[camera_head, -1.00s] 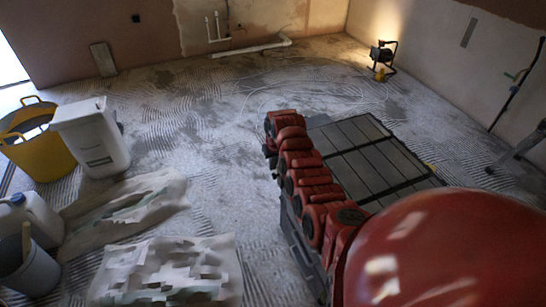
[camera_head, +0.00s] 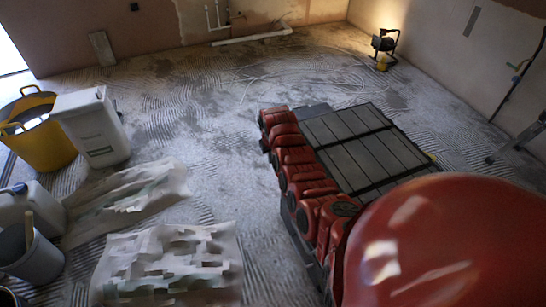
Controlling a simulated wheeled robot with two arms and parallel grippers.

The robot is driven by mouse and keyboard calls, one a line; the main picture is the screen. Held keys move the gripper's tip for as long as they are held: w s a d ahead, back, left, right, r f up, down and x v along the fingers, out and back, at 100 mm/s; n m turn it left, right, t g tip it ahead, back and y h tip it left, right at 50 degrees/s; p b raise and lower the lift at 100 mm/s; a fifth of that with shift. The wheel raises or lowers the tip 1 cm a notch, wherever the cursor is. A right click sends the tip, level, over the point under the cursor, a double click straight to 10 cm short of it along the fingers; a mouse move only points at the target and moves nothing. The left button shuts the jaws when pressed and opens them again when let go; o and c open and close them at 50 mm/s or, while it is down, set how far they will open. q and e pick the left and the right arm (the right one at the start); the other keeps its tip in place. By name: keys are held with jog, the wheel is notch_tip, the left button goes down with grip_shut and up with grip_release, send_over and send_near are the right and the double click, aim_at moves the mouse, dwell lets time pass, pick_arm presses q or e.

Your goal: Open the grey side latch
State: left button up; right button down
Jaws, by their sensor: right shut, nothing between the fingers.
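A low dark case with a grey panelled top (camera_head: 352,142) stands on the floor right of centre. My red segmented right arm comes from the bottom right and runs along its left side. My right gripper (camera_head: 266,146) shows small and dark at the arm's far end, near the case's far left corner. It is shut and empty. Whether it touches the case is unclear. The grey side latch cannot be made out; the arm covers much of that side. My left gripper is not in view.
A yellow tub (camera_head: 42,140), a white bin (camera_head: 92,128), a white jug (camera_head: 28,207) and a grey bucket (camera_head: 32,262) stand at left. A work lamp (camera_head: 384,48) stands far back. The middle floor is clear.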

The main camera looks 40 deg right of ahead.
jog(key=shift+a, duration=0.1)
jog(key=a+f+h+b, duration=0.1)
jog(key=h, duration=0.1)
jog(key=a+f+h+b, duration=0.1)
jog(key=h+b, duration=0.1)
jog(key=w+a+f+g+h+b, duration=0.1)
jog(key=a+f, duration=0.1)
jog(key=shift+a+n+h+b, duration=0.1)
jog(key=shift+n+h+b, duration=0.2)
jog(key=shift+h, duration=0.1)
jog(key=shift+s+d+r+p, duration=0.15)
jog(key=shift+d+r+p, duration=0.1)
jog(key=shift+d+p, duration=0.35)
jog(key=shift+d, duration=0.1)
